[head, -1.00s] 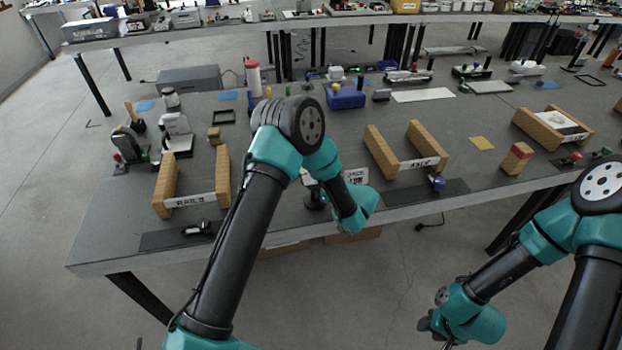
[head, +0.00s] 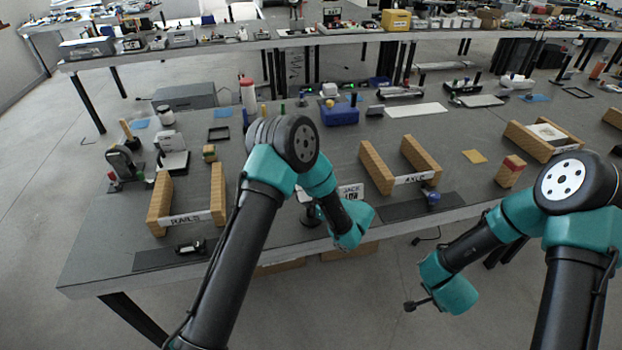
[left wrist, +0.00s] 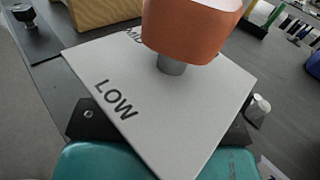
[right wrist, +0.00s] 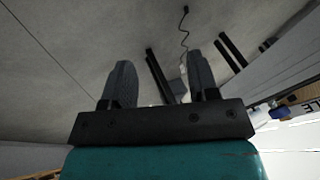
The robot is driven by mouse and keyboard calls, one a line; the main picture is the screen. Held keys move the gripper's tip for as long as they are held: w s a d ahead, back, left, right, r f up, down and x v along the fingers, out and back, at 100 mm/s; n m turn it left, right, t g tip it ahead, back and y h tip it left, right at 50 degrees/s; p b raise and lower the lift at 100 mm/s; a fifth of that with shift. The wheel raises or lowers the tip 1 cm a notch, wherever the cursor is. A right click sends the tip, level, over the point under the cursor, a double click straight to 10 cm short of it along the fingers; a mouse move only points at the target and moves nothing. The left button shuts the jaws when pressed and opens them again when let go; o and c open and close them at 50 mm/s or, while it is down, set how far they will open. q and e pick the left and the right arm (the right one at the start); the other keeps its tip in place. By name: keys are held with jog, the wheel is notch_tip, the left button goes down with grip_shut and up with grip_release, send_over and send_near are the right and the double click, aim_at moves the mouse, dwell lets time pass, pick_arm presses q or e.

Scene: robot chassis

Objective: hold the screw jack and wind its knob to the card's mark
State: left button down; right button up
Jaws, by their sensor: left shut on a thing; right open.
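The screw jack (left wrist: 185,105) fills the left wrist view. It has a grey top plate lettered LOW and partly MID, with an orange knob (left wrist: 190,22) on a short metal stem above it. In the head view my left gripper (head: 318,213) is at the jack's place near the table's front edge. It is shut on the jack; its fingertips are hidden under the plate. The card (head: 350,191) behind reads JACK; its lower line is too small to read. My right gripper (right wrist: 160,85) is open and empty, in front of the table and apart from the jack.
A wooden RAILS holder (head: 188,218) stands left of the jack and a wooden AXLE holder (head: 412,180) right of it. A blue box (head: 340,114) is behind. The table's front edge (head: 120,280) lies between the jack and open floor.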

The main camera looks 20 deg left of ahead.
jog(key=w+a+r+m+h, duration=0.7)
jog(key=w+a+r+m, duration=0.4)
jog(key=w+r+m, duration=0.4)
jog(key=s+a+r+m+g+y, duration=0.1)
jog(key=a+r+m+y, duration=0.1)
jog(key=a+r+m, duration=0.2)
jog(key=s+a+r+m+g+y, duration=0.1)
jog(key=a+r+m, duration=0.3)
jog(key=a+r, duration=0.6)
jog(key=s+a+r+m+g+y, duration=0.1)
jog(key=a+r+m+g+y, duration=0.2)
jog(key=a+r, duration=0.5)
jog(key=a+m, duration=0.1)
jog(key=a, duration=0.8)
jog(key=shift+y, duration=0.3)
jog(key=shift+a+f, duration=0.1)
notch_tip(320, 180, down, 12)
jog(key=shift+r, duration=0.1)
jog(key=shift+c, duration=0.2)
jog(key=c, duration=0.6)
